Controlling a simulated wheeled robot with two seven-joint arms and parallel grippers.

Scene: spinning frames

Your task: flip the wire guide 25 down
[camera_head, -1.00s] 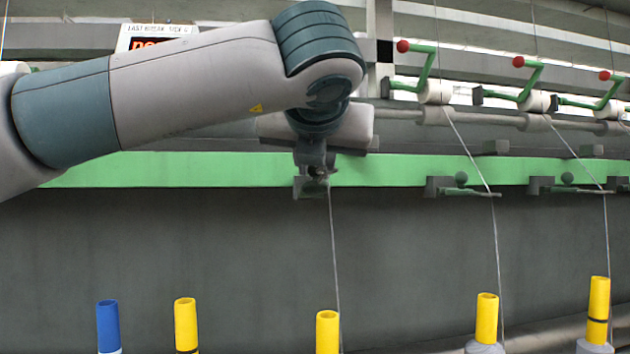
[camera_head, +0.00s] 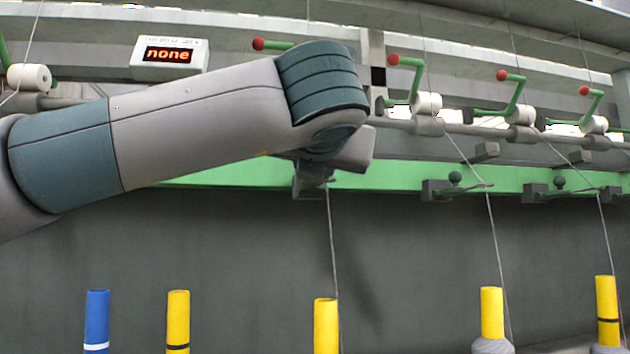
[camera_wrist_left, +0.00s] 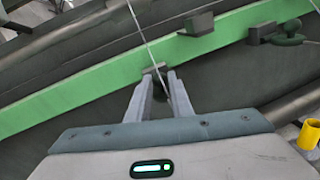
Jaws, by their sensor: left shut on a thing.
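My left gripper (camera_head: 313,186) is at the green rail (camera_head: 400,177), at the spot in line with the neighbouring wire guides. A thread (camera_head: 333,250) runs down from there to a yellow tube. My right gripper is not in view.
Other wire guides (camera_head: 455,188) with dark knobs stick out from the rail to the right. Green levers with red balls (camera_head: 393,59) and white rollers (camera_head: 427,103) stand above. Yellow tubes (camera_head: 326,325) and a blue tube (camera_head: 97,320) stand below. A display (camera_head: 169,55) reads "none".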

